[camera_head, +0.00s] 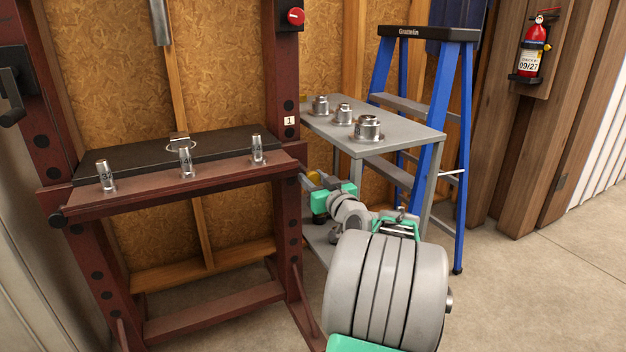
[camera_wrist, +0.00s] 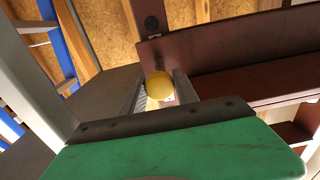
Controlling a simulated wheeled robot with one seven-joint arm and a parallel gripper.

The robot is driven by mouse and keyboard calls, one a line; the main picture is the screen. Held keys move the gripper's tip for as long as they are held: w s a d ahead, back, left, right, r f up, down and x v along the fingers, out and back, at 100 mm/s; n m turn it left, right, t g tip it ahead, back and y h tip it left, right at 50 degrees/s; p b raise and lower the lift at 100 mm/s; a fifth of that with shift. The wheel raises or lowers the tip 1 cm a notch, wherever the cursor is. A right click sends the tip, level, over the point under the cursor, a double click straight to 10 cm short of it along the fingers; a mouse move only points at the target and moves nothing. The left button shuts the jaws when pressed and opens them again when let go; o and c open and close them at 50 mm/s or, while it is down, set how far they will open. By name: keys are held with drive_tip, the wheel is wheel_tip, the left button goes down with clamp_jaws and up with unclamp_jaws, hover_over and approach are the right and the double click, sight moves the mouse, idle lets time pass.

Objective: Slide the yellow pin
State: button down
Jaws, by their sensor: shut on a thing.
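The yellow pin (camera_wrist: 159,85) shows in the wrist view as a round yellow head between my two fingers. My gripper (camera_wrist: 160,94) is shut on it. The dark red press frame's beam (camera_wrist: 210,45) lies just beyond the fingers. In the head view, a small yellow patch of the pin (camera_head: 312,175) shows beside the frame's right post (camera_head: 287,150). My gripper (camera_head: 309,182) reaches that post from the right, level with the beam's right end. The pin's shaft is hidden, so I cannot tell how deep it sits.
Several numbered metal pieces, one of them here (camera_head: 186,162), stand on the press beam. A grey table (camera_head: 410,135) with metal parts is behind my arm. A blue ladder (camera_head: 465,140) stands right of it. The floor at the right (camera_head: 540,270) is clear.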

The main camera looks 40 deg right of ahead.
sight(302, 165)
idle(0.5)
drive_tip(key=x, duration=0.7)
drive_tip(key=shift+f, duration=0.1)
drive_tip(key=shift+w+d, duration=0.1)
drive_tip(key=shift+w, duration=0.05)
drive_tip(key=shift+r, duration=0.2)
drive_tip(key=c, duration=0.9)
unclamp_jaws()
drive_tip(key=shift+w+f, duration=0.1)
drive_tip(key=shift+f, duration=0.05)
drive_tip(key=shift+c, duration=0.2)
